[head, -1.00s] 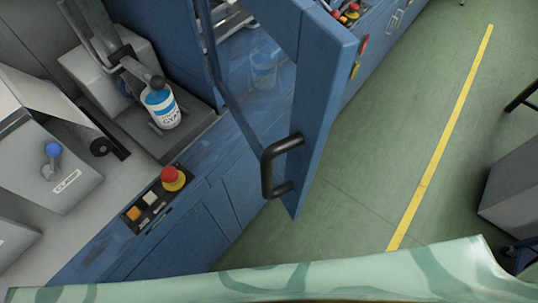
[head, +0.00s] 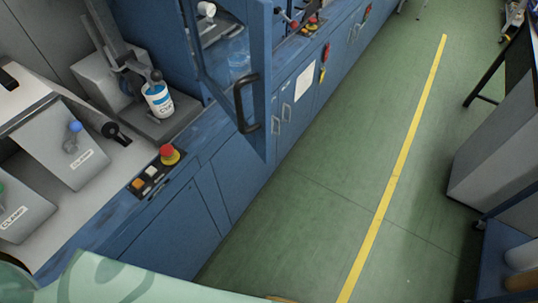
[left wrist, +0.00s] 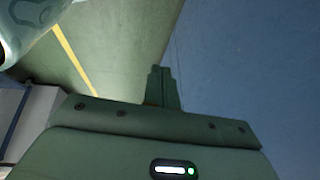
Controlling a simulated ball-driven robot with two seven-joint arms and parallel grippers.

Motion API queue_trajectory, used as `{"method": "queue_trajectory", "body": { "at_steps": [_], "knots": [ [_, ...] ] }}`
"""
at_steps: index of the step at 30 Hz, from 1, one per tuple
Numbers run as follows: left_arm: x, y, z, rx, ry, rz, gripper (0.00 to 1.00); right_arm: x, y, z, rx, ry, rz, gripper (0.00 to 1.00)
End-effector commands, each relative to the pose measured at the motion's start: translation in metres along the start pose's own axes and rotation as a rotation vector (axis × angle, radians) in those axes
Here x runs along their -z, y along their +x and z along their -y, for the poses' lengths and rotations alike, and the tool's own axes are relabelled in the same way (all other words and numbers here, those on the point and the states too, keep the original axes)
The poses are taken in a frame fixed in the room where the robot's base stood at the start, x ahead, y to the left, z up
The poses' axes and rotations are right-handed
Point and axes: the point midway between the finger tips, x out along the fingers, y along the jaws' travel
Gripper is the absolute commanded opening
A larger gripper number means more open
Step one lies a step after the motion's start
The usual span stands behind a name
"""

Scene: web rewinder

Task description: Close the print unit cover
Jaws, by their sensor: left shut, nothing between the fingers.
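The print unit cover (head: 261,75) is a blue framed door with a clear window. It stands open in the head view, swung out from the blue machine over the aisle side. Its black bar handle (head: 240,104) is on its outer edge, with no gripper on it. My left gripper (left wrist: 161,84) shows only in the left wrist view. Its green fingers are shut together and empty. A plain blue surface (left wrist: 245,75) fills the right of that view; I cannot tell whether it is the cover or the machine. My right gripper is in neither view.
A control panel with a red button (head: 169,154) sits on the machine's ledge. A white and blue can (head: 158,99) stands behind it. Green floor with a yellow line (head: 392,180) is free on the right, before a grey cabinet (head: 495,150).

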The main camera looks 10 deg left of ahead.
Motion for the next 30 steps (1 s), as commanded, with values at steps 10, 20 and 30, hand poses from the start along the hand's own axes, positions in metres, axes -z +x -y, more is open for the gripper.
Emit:
{"method": "queue_trajectory", "body": {
  "at_steps": [10, 20, 30],
  "knots": [
    [0.157, -0.082, 0.063, -0.014, 0.063, -0.432, 0.00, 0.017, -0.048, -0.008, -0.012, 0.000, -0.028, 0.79],
    [0.330, -0.278, 0.052, -0.293, 0.143, -0.979, 0.00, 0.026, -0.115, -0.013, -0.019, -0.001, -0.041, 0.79],
    [0.373, -0.351, 0.025, -0.464, 0.142, -1.142, 0.00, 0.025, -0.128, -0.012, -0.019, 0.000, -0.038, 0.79]
  ]
}}
